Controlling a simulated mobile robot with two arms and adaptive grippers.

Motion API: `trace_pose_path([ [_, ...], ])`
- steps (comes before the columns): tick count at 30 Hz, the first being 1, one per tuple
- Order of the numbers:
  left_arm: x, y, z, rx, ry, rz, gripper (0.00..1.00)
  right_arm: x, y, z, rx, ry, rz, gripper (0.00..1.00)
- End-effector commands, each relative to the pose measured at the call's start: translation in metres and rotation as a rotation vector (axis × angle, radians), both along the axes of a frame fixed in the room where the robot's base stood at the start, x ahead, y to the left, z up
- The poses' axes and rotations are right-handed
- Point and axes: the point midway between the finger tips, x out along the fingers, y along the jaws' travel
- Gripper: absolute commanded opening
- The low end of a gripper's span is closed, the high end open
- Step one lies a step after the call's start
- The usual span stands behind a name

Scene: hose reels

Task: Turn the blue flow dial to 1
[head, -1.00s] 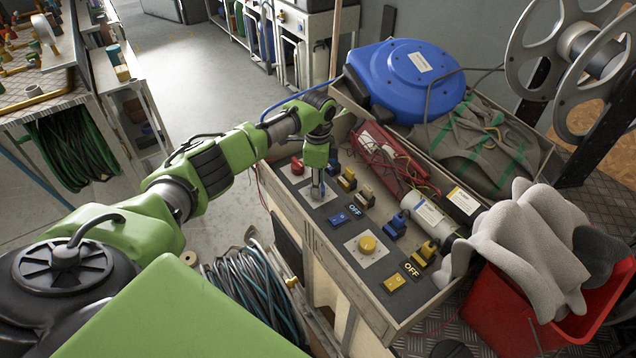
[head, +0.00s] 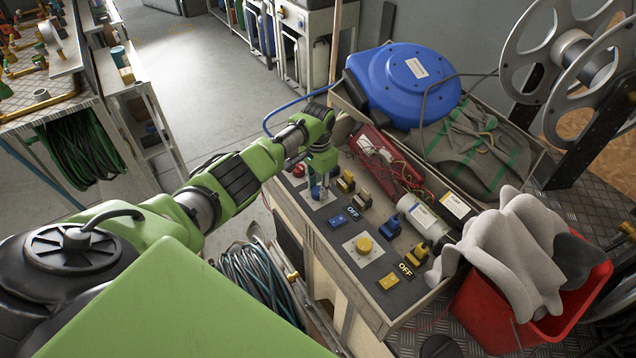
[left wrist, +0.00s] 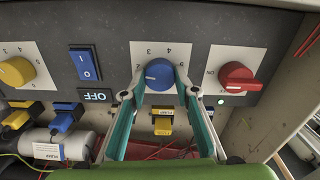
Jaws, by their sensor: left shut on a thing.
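The blue flow dial (left wrist: 159,75) is a round knob on a white plate with numbers around it. In the left wrist view it sits between the two fingertips of my left gripper (left wrist: 158,88), which is shut on it. A pale mark on the dial points to the left of that view. The numbers 2, 3 and 4 show above the dial; the 1 cannot be made out. In the head view my left gripper (head: 318,186) reaches down onto the dial's white plate (head: 308,201), and the dial is mostly hidden by the fingers. My right gripper is not in view.
A red knob (left wrist: 238,78) and a yellow dial (left wrist: 16,71) flank the blue dial. A blue rocker switch (left wrist: 85,66) lies between the blue and yellow dials. Yellow and blue connectors stand along the panel. A red bucket (head: 486,304) with grey cloth stands at the right.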

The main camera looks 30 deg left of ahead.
Motion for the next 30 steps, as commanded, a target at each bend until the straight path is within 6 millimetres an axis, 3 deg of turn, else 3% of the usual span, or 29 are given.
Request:
trace_pose_path([
  [18, 0.000, 0.000, 0.002, 0.000, 0.001, 0.568, 0.07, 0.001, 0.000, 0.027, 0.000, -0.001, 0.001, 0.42],
  [30, 0.001, 0.000, 0.001, 0.000, -0.001, 0.797, 0.07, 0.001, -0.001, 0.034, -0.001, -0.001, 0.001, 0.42],
])
